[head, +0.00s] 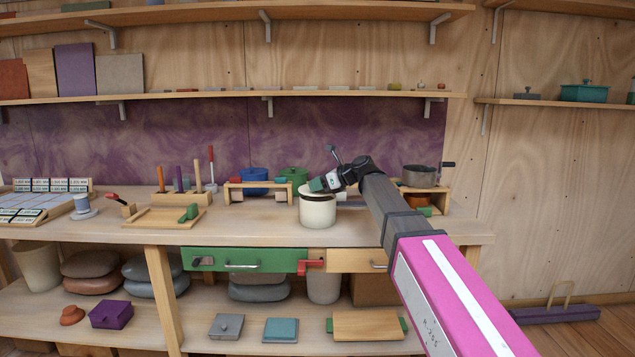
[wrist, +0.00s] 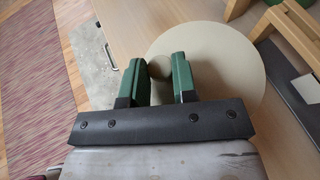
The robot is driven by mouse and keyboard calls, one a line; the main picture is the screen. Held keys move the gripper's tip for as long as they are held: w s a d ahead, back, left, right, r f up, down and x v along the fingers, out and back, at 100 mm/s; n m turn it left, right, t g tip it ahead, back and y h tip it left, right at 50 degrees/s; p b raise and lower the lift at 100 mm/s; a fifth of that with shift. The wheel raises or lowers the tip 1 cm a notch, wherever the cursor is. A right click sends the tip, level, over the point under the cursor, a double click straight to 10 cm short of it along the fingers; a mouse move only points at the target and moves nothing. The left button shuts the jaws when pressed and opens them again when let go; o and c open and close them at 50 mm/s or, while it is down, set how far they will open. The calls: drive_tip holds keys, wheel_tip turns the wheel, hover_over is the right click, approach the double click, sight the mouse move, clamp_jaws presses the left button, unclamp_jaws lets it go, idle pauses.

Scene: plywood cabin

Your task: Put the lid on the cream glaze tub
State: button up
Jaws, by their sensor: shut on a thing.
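The cream glaze tub (head: 317,212) stands upright near the front of the bench, with a dark band close under its top. My gripper (head: 319,184) is tilted down at the top of the tub. In the wrist view its green fingers (wrist: 160,72) are shut on the small round knob of the cream lid (wrist: 222,58). The lid is a pale round disc that hides whatever lies under it. In the head view the lid is at the tub's mouth, partly behind the fingers; I cannot tell whether it rests fully on the rim.
A low wooden stand (head: 262,185) with blue and green pots is behind on the left. Another stand with a grey pan (head: 420,176) is right, behind my arm. A wooden board (head: 163,218) lies left. A green drawer front (head: 245,260) is below the bench edge.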

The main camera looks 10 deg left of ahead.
drive_tip(key=shift+f, duration=0.95)
idle(1.0)
drive_tip(key=o, duration=1)
drive_tip(key=v, duration=1)
drive_tip(key=shift+d+r, duration=0.15)
drive_tip(key=shift+d, duration=0.25)
